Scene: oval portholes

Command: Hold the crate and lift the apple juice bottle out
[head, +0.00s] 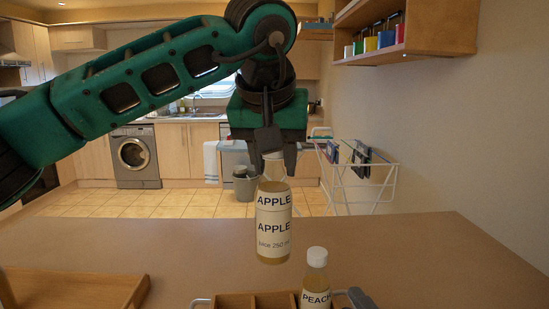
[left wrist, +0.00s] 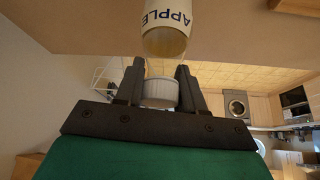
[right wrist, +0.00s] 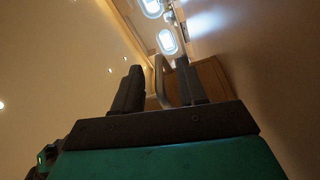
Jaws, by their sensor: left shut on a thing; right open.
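The apple juice bottle (head: 273,235) hangs upright in the air, its lower end above and behind the crate (head: 235,301). My left gripper (head: 273,153) is shut on the neck and cap of this bottle from above. The left wrist view shows the white cap between the fingers (left wrist: 160,88) and the labelled body (left wrist: 165,38) beyond. The wooden crate is cut off by the bottom edge of the head view. My right gripper (right wrist: 160,85) is open, with a grey handle bar (right wrist: 161,80) between its fingers; contact cannot be told.
A peach bottle (head: 316,275) stands in the crate, close right of the apple bottle. A wooden tray (head: 75,290) lies on the counter (head: 430,250) at the left. The counter's right side is clear. A wall shelf (head: 410,45) hangs at upper right.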

